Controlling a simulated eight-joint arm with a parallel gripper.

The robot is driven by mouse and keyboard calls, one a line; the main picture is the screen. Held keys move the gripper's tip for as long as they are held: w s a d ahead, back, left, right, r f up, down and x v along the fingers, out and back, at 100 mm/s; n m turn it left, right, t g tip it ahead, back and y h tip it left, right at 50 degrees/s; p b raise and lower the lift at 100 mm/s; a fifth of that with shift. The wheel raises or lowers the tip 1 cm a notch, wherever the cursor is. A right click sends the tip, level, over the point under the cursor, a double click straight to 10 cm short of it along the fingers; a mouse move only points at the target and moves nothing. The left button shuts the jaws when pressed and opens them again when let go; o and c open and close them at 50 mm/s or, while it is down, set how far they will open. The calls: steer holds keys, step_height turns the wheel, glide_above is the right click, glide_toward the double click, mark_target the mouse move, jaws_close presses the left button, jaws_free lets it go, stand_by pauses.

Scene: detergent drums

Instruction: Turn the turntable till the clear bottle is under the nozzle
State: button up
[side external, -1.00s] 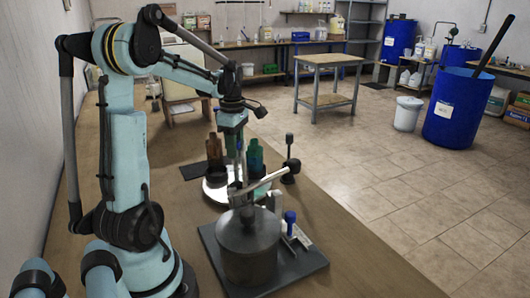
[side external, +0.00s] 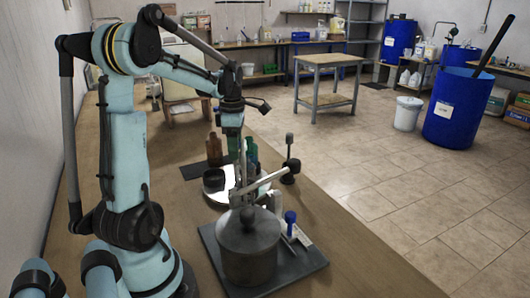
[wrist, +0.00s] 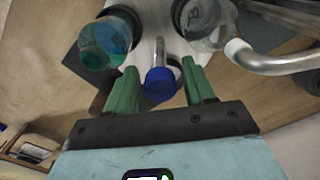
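In the wrist view my gripper (wrist: 163,88) has its two green fingers apart on either side of a blue-capped peg (wrist: 158,86), with gaps visible. The clear bottle (wrist: 207,22) stands at the upper right of that view, in a dark holder. The nozzle's pale tip (wrist: 236,48) is beside it; I cannot tell whether they line up. A teal bottle (wrist: 103,38) is at the upper left. In the side view the turntable (side external: 216,197) is a bright disc behind the pot, partly hidden by my gripper. A brown bottle (side external: 214,150) and a green bottle (side external: 252,151) are at its far side.
A grey lidded pot (side external: 249,250) stands on a dark base plate (side external: 305,267) in front of the turntable. A blue knob (side external: 290,217) is beside it, and a dark post (side external: 289,158) stands to the right. The bench's front right is clear.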

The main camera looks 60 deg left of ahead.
steer(key=shift+r, duration=3.5)
steer(key=shift+w+d+r+m, duration=0.1)
steer(key=shift+w+d+m, duration=0.3)
steer(key=shift+m, duration=0.4)
steer(key=d+f+m+t, duration=0.2)
steer(key=d+m+t, duration=0.1)
steer(key=d+m, duration=1)
steer(key=d+f+m+t, duration=0.3)
steer(key=d+m+t, duration=0.1)
steer(key=d+m, duration=0.9)
steer(key=shift+s+d+m, duration=0.2)
steer(key=shift+d+m, duration=0.2)
steer(key=shift+m, duration=0.8)
steer(key=shift+o, duration=0.5)
steer(key=shift+r, duration=0.1)
